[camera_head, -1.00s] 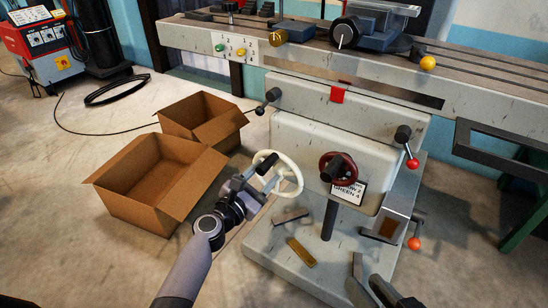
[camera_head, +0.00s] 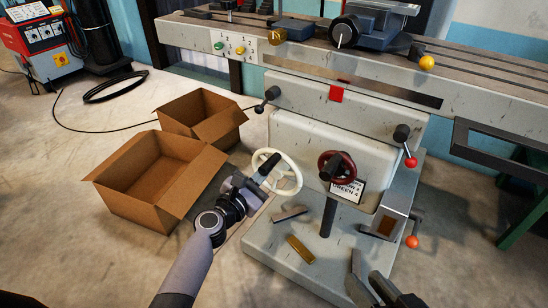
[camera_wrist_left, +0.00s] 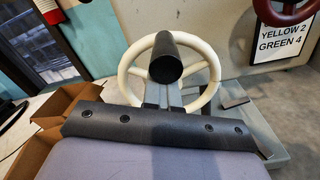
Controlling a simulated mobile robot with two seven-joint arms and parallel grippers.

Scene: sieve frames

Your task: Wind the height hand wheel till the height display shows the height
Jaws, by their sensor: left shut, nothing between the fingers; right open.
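A white hand wheel (camera_head: 296,178) with a black handle (camera_head: 269,163) is on the front left of the grey machine. The wheel (camera_wrist_left: 212,88) and its handle (camera_wrist_left: 167,60) fill the middle of the left wrist view. My left gripper (camera_head: 258,184) is shut and empty at the wheel, with its fingers (camera_wrist_left: 162,96) just below the handle. I cannot tell whether they touch it. A dark red hand wheel (camera_head: 351,160) is further right. No readable height display shows. My right gripper (camera_head: 372,286) is open and empty at the bottom of the head view.
A sign (camera_wrist_left: 284,38) reads "YELLOW 2 GREEN 4". Two cardboard boxes (camera_head: 133,153) stand on the floor left of my left arm. A brass-coloured block (camera_head: 301,249) lies on the machine base (camera_head: 275,262). Red (camera_head: 411,163) and orange (camera_head: 412,241) knobbed levers stick out at right.

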